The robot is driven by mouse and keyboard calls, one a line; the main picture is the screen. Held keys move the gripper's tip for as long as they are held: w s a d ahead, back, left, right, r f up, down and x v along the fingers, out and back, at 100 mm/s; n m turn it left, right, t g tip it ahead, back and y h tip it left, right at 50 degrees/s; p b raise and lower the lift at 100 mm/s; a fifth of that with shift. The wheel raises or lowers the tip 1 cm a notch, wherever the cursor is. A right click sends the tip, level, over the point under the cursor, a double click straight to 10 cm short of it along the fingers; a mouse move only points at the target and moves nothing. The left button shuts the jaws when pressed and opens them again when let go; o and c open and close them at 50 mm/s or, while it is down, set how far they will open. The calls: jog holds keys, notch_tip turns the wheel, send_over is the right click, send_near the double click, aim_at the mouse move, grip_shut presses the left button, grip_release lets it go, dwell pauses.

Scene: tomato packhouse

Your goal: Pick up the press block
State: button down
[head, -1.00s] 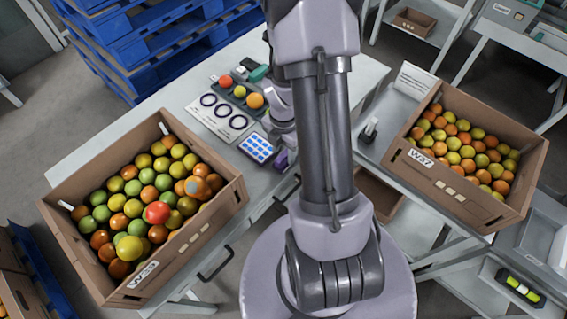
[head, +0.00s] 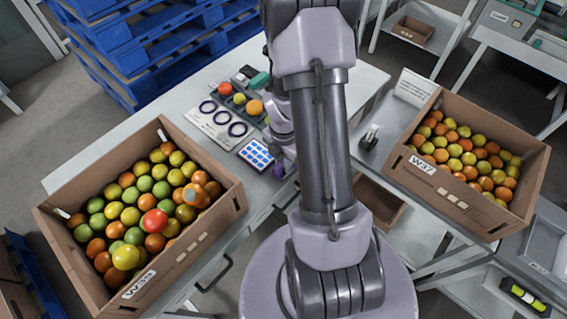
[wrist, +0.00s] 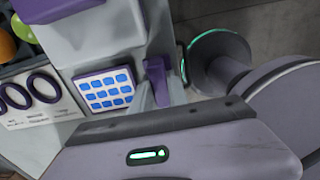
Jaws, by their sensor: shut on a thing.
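In the wrist view, my gripper (wrist: 159,98) is shut on a small purple block (wrist: 157,78), which looks like the press block. The pale grey fingers stand on both sides of it, and its lower part is hidden between them. The held block is close to the right of a white card with blue squares (wrist: 105,91). In the head view, my arm covers most of the gripper; only a bit of purple shows beside the blue-squared card (head: 256,155).
A sheet with dark rings (head: 220,124) and a tray of sample tomatoes (head: 236,99) lie on the table. A full tomato crate (head: 222,212) stands on the left, another (head: 440,178) on the right. A small dark device (head: 370,138) stands on the right table.

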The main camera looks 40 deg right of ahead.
jog(key=r+p, duration=0.2)
jog(key=r, duration=0.1)
jog(key=shift+s+r, duration=0.25)
jog(key=shift+s, duration=0.15)
jog(key=s+a+r+p, duration=0.1)
jog(key=s+a+p, duration=0.2)
jog(key=s+p, duration=0.9)
jog(key=shift+s, duration=1.45)
